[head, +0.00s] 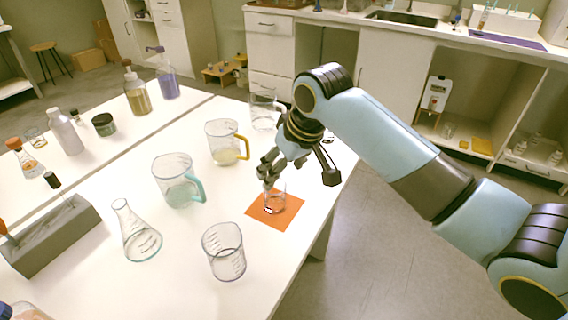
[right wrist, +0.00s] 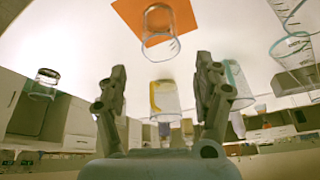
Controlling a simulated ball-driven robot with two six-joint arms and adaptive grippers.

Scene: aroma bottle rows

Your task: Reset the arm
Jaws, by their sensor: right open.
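My right arm comes in from the right in the head view. Its gripper (head: 269,172) is above the orange mat (head: 288,220) and a small clear glass beaker (head: 275,203) on it. In the right wrist view my gripper (right wrist: 158,72) has its two fingers spread with nothing gripped between them. There the beaker (right wrist: 158,22) stands on the orange mat (right wrist: 125,12) beyond the fingertips, apart from them. My left gripper is not in view.
A yellow-handled jug (head: 225,140), a teal-handled jug (head: 178,180), a conical flask (head: 138,238) and another beaker (head: 224,252) stand left of the mat. A clear jug (head: 263,108) is behind my gripper. Bottles (head: 136,92) line the left side. Floor lies beyond the table's right edge.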

